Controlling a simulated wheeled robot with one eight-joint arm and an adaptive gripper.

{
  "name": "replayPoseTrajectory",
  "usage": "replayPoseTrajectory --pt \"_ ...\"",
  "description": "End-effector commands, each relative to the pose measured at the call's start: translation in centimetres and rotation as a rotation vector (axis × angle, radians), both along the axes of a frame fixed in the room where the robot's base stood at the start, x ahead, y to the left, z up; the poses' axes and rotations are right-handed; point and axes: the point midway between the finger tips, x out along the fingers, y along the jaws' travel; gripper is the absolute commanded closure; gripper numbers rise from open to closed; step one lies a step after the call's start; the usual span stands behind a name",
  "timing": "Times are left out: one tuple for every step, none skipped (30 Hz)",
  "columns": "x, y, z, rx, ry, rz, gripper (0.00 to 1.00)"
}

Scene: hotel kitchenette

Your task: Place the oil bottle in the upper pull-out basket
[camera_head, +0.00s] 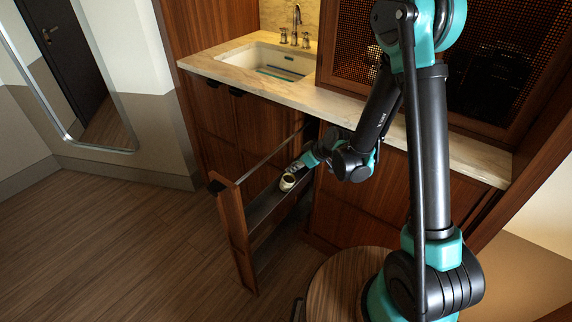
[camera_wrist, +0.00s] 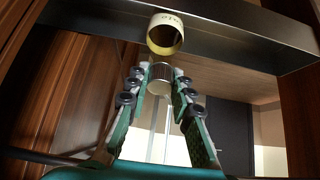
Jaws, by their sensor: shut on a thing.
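The oil bottle shows in the wrist view as a pale lettered band (camera_wrist: 165,34) with a ribbed metallic cap-like part (camera_wrist: 160,78) nearer to me; its other outlines are unclear. My gripper (camera_wrist: 161,70) is shut on this ribbed part, one finger on each side. In the head view the pale round bottle (camera_head: 287,182) is small at the tip of my gripper (camera_head: 297,171), over or within the upper pull-out basket (camera_head: 264,208). The basket's dark metal side (camera_wrist: 235,38) crosses the top of the wrist view. I cannot tell whether the bottle touches the basket floor.
The pull-out unit stands open, with its wooden front (camera_head: 236,237) facing the room and a thin rail (camera_head: 263,160) above the basket. The counter (camera_head: 300,94) with the sink (camera_head: 268,63) lies behind. A round wooden top (camera_head: 335,282) is at the front. Floor to the left is clear.

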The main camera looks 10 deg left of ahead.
Motion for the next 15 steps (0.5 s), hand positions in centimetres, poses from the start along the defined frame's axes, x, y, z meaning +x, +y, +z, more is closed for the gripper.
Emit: replayPoseTrajectory --pt "0.0 0.2 0.1 -0.011 0.004 0.002 1.0" --pt "0.1 0.3 0.1 -0.016 0.007 0.001 1.0" --pt "0.1 0.3 0.1 -0.022 0.01 0.002 1.0" --pt "0.1 0.4 0.1 -0.026 0.012 0.002 1.0" --pt "0.1 0.5 0.2 -0.032 0.014 0.002 1.0" --pt "0.2 0.7 0.2 -0.044 0.019 0.003 1.0" --pt "0.3 0.9 0.2 -0.055 0.023 0.003 1.0" --pt "0.3 1.1 0.3 -0.069 0.028 0.004 1.0" --pt "0.4 1.4 0.4 -0.092 0.037 0.003 1.0" --pt "0.6 1.7 0.4 -0.111 0.044 0.004 1.0" --pt "0.7 1.9 0.4 -0.128 0.052 0.005 1.0" --pt "0.8 2.2 0.5 -0.152 0.062 0.005 1.0" --pt "0.9 2.4 0.6 -0.167 0.068 0.003 1.0" --pt "1.0 2.5 0.6 -0.182 0.074 0.002 1.0" --pt "1.0 2.8 0.6 -0.199 0.081 0.003 1.0"
